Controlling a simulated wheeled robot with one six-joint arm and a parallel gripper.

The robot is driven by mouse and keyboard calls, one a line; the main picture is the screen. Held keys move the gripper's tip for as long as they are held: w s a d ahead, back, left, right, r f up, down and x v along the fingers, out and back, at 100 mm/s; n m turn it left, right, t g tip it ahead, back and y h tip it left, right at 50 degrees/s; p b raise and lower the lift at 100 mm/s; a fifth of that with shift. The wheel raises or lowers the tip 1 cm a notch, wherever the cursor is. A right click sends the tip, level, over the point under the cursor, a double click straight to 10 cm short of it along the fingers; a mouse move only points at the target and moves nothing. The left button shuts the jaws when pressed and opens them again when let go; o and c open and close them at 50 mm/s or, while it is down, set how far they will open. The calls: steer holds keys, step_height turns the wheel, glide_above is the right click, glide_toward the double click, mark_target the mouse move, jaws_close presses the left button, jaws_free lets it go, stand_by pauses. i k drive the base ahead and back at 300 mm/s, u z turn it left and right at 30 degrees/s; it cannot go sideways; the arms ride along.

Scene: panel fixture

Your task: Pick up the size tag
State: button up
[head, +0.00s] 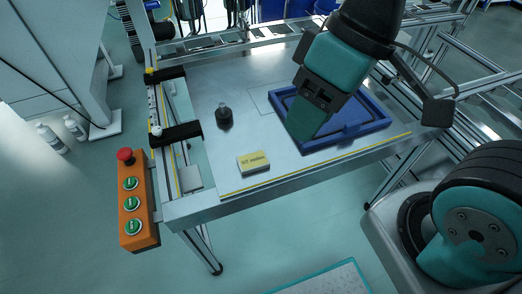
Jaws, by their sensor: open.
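The size tag (253,162) is a small yellow block with dark printed text on its top; the text is too small to read surely. It lies flat near the front edge of the metal table. My gripper (304,124) hangs at the end of my teal and black arm, over the blue tray, to the right of and behind the tag. It is open and apart from the tag. The gap between its fingers is hard to make out from this angle, and nothing shows held in it.
The blue tray (372,127) lies at the table's right. A small dark knobbed object (224,117) stands left of centre. An orange button box (138,200) with a red stop button is at the table's left edge. The metal table (215,165) is bare around the tag.

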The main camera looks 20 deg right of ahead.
mark_target(256, 161)
steer(key=z, duration=2.05)
steer(key=k, duration=1.1)
steer(key=u, duration=1.5)
steer(key=i, duration=0.55)
